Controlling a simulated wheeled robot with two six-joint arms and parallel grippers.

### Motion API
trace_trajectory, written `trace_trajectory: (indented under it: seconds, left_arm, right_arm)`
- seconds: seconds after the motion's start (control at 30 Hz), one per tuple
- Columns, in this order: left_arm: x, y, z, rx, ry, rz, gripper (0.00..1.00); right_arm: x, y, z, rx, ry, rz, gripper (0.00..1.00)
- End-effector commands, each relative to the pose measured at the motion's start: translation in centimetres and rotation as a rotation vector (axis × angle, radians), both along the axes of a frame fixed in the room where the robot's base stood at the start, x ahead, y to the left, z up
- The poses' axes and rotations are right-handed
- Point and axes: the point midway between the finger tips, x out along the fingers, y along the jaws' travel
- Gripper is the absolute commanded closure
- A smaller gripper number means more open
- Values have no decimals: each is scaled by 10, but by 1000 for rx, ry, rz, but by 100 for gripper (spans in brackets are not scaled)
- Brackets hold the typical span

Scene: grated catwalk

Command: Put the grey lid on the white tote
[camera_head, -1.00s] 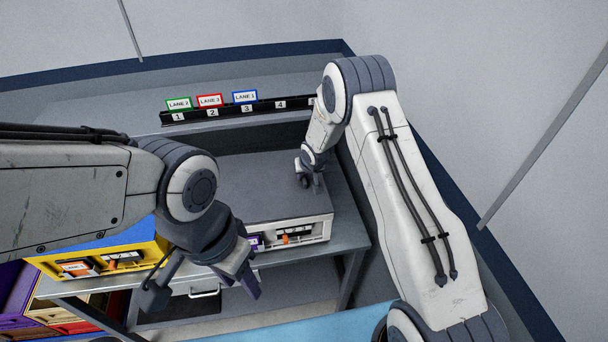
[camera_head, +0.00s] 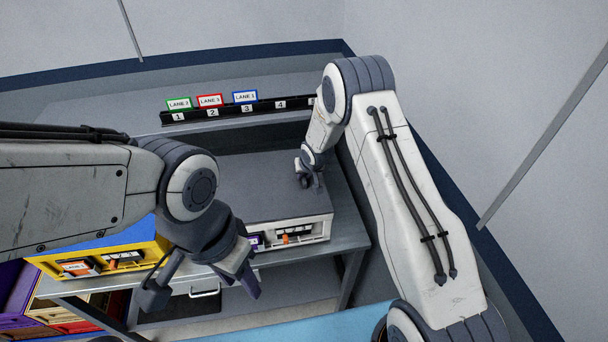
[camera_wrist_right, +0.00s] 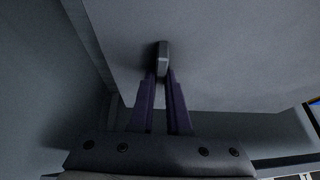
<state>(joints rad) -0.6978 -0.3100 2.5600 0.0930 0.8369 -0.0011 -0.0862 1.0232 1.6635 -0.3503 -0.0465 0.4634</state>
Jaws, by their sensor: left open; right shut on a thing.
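The white tote (camera_head: 319,223) stands on the grey bench in the head view, its openwork front showing purple and orange items inside. The grey lid (camera_head: 250,185) lies flat over its top. I see no clear gap between them, but the back and the left part are hidden. My right gripper (camera_head: 309,182) is at the lid's right side. My left gripper (camera_head: 203,291) is open and empty, in front of the tote and bench edge.
A yellow tote with a blue top (camera_head: 150,252) stands left of the white tote. Behind is a rail (camera_head: 262,106) with numbers and coloured lane cards. Coloured bins (camera_head: 30,306) sit at lower left. A shelf (camera_head: 290,290) lies under the bench (camera_head: 352,240).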

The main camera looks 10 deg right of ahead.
Motion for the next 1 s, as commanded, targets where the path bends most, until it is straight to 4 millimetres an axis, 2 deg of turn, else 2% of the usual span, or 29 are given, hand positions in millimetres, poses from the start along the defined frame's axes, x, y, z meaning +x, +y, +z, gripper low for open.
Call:
trace_trajectory:
  seconds: [0.5, 1.0]
  left_arm:
    - [0, 0, 1, 0, 0, 0, 55]
    - [0, 0, -5, 0, 0, 0, 55]
  right_arm:
    - [1, 0, 1, 2, -4, -2, 100]
    - [1, 0, -6, 2, -3, -2, 100]
